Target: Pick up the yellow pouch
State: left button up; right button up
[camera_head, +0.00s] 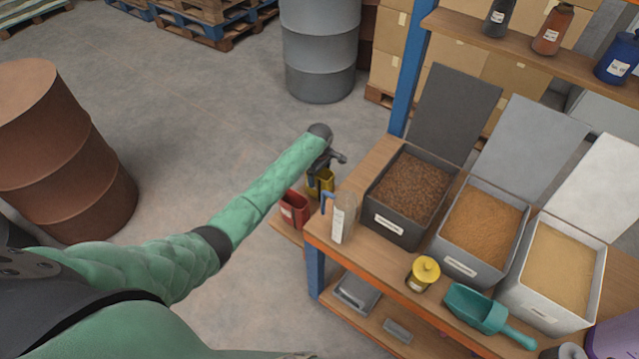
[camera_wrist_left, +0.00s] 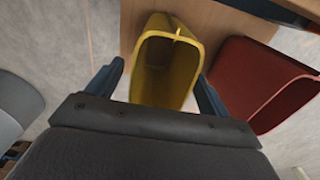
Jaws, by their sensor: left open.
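The yellow pouch (camera_head: 321,184) sits beside the left end of the workbench, behind the red pouch. It looks like an open-topped container. In the left wrist view the yellow pouch (camera_wrist_left: 166,62) is upright with its open mouth showing, between my fingers. My left gripper (camera_head: 326,165) is right above the yellow pouch in the head view. Its two fingers (camera_wrist_left: 158,82) are apart, one on each side of the pouch, with a gap visible on the left. I cannot tell whether either finger touches it. My right gripper is not in view.
A red pouch (camera_head: 293,208) stands close to the yellow one, also in the left wrist view (camera_wrist_left: 262,85). A clear measuring jug (camera_head: 343,217) is at the bench corner. Bins of grain (camera_head: 413,187) fill the bench. A blue post (camera_head: 409,75) rises behind.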

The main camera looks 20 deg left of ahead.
pick_arm(q)
jog(key=shift+f, duration=0.25)
jog(key=shift+c, duration=0.4)
jog(key=c, duration=1.2)
